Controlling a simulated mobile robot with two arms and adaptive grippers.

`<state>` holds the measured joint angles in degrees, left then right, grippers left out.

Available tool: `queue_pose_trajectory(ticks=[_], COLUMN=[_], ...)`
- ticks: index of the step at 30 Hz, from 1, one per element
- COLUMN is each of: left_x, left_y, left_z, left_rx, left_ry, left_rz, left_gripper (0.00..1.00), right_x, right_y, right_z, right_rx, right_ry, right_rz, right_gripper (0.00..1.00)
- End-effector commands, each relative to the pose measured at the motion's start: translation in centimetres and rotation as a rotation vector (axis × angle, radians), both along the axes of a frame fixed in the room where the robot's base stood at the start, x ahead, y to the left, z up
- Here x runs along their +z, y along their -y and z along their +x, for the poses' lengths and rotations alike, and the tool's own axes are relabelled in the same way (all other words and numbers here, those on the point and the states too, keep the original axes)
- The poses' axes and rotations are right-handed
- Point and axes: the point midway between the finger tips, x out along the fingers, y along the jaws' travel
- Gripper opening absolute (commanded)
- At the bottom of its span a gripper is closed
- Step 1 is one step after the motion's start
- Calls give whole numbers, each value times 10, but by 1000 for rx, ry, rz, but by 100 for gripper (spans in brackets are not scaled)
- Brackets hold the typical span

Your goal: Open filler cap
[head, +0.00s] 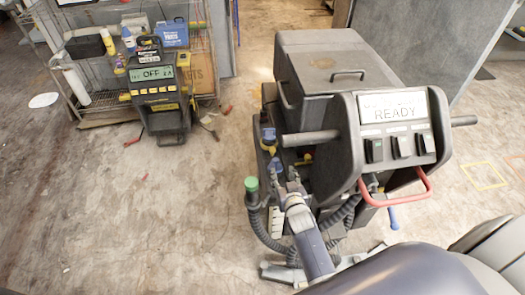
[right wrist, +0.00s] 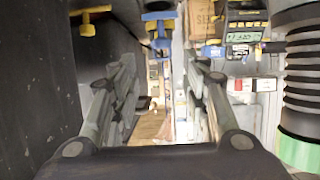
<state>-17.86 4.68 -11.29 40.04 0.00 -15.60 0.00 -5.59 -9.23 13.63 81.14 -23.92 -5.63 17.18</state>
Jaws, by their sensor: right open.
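A dark grey floor-cleaning machine (head: 335,75) stands right of centre in the head view, its panel reading "READY". Blue cap-like fittings (head: 268,134) sit low on its left side; I cannot tell for sure which is the filler cap. A blue fitting (right wrist: 158,15) also shows at the top of the right wrist view, beyond the fingertips. My right gripper (head: 281,176) is beside the machine's left side, below these fittings in the picture. In the right wrist view its fingers (right wrist: 160,65) are spread, with nothing between them. My left gripper is not in view.
A ribbed hose with a green cap (head: 251,184) stands just left of my right gripper. A red handle (head: 398,190) juts from the machine's front. A charger-like unit (head: 160,90) reading "OFF" stands by a wire shelf at the back left. The floor at left is mostly clear.

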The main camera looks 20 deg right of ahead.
Motion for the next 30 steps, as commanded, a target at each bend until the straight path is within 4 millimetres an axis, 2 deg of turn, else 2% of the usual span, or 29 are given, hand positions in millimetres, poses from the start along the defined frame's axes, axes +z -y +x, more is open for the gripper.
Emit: queue_pose_trajectory(ticks=[1,4,8,22,30], left_x=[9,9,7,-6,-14], left_y=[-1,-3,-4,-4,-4], left_z=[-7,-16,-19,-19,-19], left_rx=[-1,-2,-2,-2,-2], left_ry=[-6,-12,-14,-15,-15], left_rz=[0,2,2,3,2], left_gripper=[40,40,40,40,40], right_x=[5,2,-3,-31,-41], right_y=[1,1,3,20,26], right_z=[-7,-12,-8,57,80], right_rx=[-4,-5,-6,-6,-6], right_ry=[-9,-15,-14,-13,-13], right_rz=[-2,-6,-7,-6,-7], right_gripper=[42,42,42,42,42])
